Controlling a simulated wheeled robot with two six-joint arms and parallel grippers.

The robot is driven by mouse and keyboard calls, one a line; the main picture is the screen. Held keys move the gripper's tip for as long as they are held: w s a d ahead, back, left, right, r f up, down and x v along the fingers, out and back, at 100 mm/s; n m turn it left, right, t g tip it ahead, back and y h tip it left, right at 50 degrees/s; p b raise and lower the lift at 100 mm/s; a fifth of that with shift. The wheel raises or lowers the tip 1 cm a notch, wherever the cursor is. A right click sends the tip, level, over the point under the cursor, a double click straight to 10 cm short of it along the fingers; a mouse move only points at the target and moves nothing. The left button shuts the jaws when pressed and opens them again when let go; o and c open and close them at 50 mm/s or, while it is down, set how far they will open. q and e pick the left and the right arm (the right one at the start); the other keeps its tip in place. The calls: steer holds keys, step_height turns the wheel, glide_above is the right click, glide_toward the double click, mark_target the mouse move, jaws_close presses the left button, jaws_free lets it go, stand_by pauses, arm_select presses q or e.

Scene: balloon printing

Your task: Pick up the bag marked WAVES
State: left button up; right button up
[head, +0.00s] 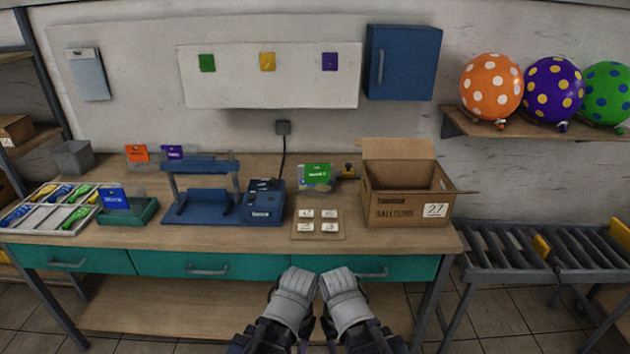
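A clear bag with a blue label (115,198) stands in a green tray (140,212) at the left of the workbench; its small white lettering may read WAVES, but I cannot be sure. Clear bags with an orange label (137,153) and a purple label (172,153) stand at the back, and one with a green label (317,174) stands left of the cardboard box; their lettering is too small to read. My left gripper (298,272) and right gripper (334,272) are side by side at the bench's front edge, away from every bag. Their finger gaps are not clear.
A divided tray of balloons (48,212) lies at the far left. A blue press stand (203,200) and a blue device (262,203) stand mid-bench. A board with small cards (318,229) and an open cardboard box (405,190) are right. A roller conveyor (510,255) stands beyond.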

step_height(320, 180, up, 15)
steer(key=p, duration=1.5)
steer(key=shift+w, duration=0.1)
